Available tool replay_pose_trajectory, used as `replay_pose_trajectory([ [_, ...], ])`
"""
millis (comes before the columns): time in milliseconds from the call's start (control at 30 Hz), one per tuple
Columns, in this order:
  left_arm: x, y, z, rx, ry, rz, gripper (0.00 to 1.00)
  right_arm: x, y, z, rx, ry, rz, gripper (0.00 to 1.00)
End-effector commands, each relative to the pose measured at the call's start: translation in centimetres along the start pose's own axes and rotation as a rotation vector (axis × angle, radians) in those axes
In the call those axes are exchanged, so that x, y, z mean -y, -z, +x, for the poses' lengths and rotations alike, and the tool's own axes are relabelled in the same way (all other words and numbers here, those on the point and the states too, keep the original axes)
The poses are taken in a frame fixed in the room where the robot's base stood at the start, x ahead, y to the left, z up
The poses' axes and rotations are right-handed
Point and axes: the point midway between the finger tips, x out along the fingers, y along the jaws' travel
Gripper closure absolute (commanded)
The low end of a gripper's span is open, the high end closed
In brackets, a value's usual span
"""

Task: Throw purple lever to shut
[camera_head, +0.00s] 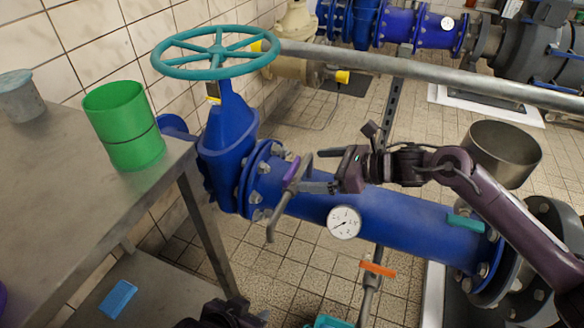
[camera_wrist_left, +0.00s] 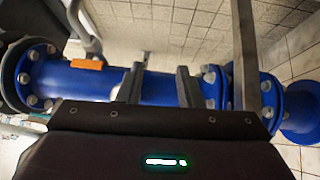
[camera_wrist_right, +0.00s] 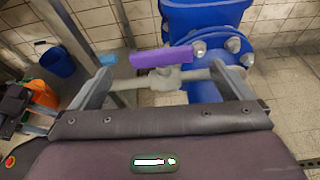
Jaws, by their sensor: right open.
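The purple lever (camera_head: 291,172) is on a small grey valve tap at the left part of the blue pipe (camera_head: 405,218). In the right wrist view the purple lever (camera_wrist_right: 162,57) lies crosswise just beyond and between my right gripper's fingers (camera_wrist_right: 164,82). My right gripper (camera_head: 318,172) is open beside the lever, coming from the right; I cannot tell whether it touches it. My left gripper (camera_head: 232,310) is low at the bottom edge, partly out of view. In the left wrist view its fingers (camera_wrist_left: 160,82) are apart and empty, with the blue pipe behind them.
A round pressure gauge (camera_head: 344,222) sits on the pipe. An orange lever (camera_head: 378,269) and a teal lever (camera_head: 465,223) are further right. A teal handwheel (camera_head: 216,52) stands above. A steel table (camera_head: 60,190) with a green cup (camera_head: 124,125) is at left.

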Motion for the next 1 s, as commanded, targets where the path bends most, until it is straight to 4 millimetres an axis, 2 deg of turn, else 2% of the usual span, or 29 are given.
replay_pose_trajectory([
  [67,-0.2,0.1,0.1,-0.01,-0.004,0.002,0.67,0.3,-0.1,-0.3,-0.002,-0.012,-0.039,0.0],
  [167,-0.2,0.7,0.1,-0.038,-0.004,0.004,0.67,0.2,-0.1,0.6,0.0,-0.02,-0.051,0.0],
  [400,0.1,3.7,-0.1,-0.167,0.003,0.008,0.67,0.1,-0.2,4.5,0.002,-0.019,-0.047,0.0],
  [600,0.3,5.9,-0.5,-0.262,0.008,0.011,0.67,0.1,-0.2,6.8,0.001,-0.017,-0.047,0.0],
  [967,0.3,6.5,-0.7,-0.289,0.009,0.011,0.67,0.1,-0.2,7.3,0.0,-0.015,-0.047,0.0],
  [1000,0.3,6.5,-0.7,-0.289,0.009,0.011,0.67,0.1,-0.2,7.3,0.0,-0.015,-0.047,0.05],
])
